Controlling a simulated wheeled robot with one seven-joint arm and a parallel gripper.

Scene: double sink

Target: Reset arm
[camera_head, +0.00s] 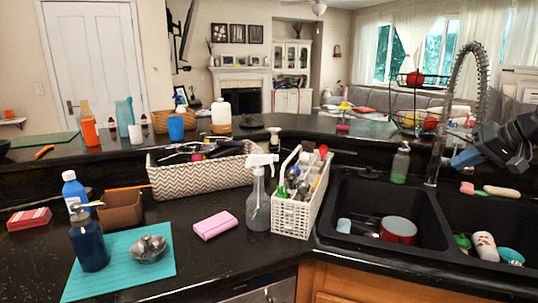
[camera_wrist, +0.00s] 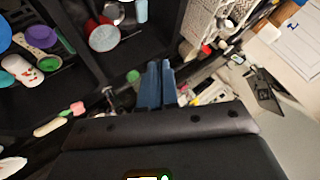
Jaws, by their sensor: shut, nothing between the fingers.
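My gripper (camera_head: 466,158) is at the right edge of the head view, raised above the right part of the black double sink (camera_head: 440,215). Its blue fingers point left, beside the faucet (camera_head: 436,160). In the wrist view my gripper (camera_wrist: 158,68) shows its two blue fingers close together, with nothing held between them. The wrist camera sees the sink basins (camera_wrist: 145,45) and the counter turned at an angle. Part of my arm is cut off by the right edge of the head view.
The left basin holds a red pot (camera_head: 398,230); the right holds a patterned cup (camera_head: 485,246). A soap bottle (camera_head: 400,163) stands behind the sink. A white caddy (camera_head: 292,218) and spray bottle (camera_head: 258,205) stand left. A wire fruit basket (camera_head: 412,110) is on the ledge behind.

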